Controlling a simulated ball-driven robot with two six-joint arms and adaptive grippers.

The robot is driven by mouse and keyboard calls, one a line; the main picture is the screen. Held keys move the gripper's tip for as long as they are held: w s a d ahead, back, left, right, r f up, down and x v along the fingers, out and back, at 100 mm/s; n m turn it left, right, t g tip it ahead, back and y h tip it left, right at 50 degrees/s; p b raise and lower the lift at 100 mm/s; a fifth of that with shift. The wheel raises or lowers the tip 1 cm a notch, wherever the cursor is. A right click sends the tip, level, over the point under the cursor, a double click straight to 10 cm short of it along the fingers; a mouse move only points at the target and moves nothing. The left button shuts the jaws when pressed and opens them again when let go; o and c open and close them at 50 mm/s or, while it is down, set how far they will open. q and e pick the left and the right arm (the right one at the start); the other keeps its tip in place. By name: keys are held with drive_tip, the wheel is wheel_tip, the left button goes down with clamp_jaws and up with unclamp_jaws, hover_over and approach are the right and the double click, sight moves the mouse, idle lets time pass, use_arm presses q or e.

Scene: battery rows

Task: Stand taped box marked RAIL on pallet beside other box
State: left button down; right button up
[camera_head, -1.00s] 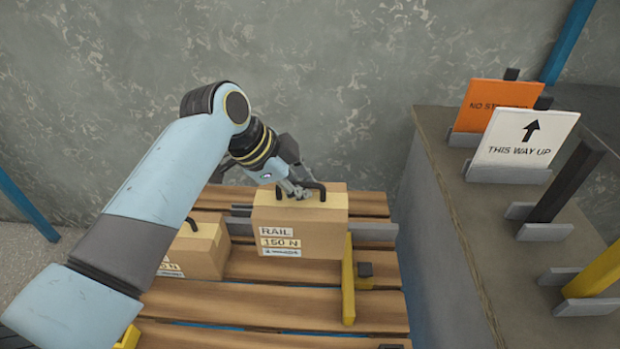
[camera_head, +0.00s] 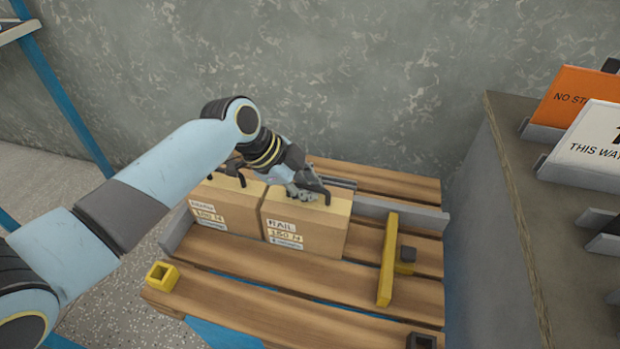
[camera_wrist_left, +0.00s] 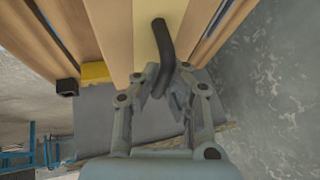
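The RAIL box (camera_head: 308,225) is a brown carton with a pale tape strip on top, a black handle and white and yellow labels. It stands upright on the wooden pallet (camera_head: 255,297), close against the right side of the other box (camera_head: 228,212). My left gripper (camera_head: 307,192) is at the RAIL box's handle from above. In the left wrist view its fingers (camera_wrist_left: 168,80) lie on both sides of the black handle (camera_wrist_left: 163,50) and look closed on it. Any small gap under the box is hard to tell. My right gripper is not in view.
A grey rail (camera_head: 400,214) runs behind the boxes. A yellow bar (camera_head: 387,260) stands to the right, with free pallet between it and the RAIL box. A yellow square socket (camera_head: 162,275) is at front left. A grey ledge with signs (camera_head: 590,140) is at the right.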

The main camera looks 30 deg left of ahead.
use_arm(q)
drive_tip(key=shift+w, duration=0.15)
drive_tip(key=c, duration=1.9)
unclamp_jaws()
drive_tip(key=o, duration=0.4)
drive_tip(key=shift+s+r, duration=0.2)
drive_tip(key=shift+r, duration=0.05)
drive_tip(key=p+v, duration=0.3)
drive_tip(key=v, duration=0.8)
drive_tip(key=shift+s+a+r, duration=0.15)
drive_tip(key=shift+s+r, duration=0.05)
drive_tip(key=shift+r, duration=0.05)
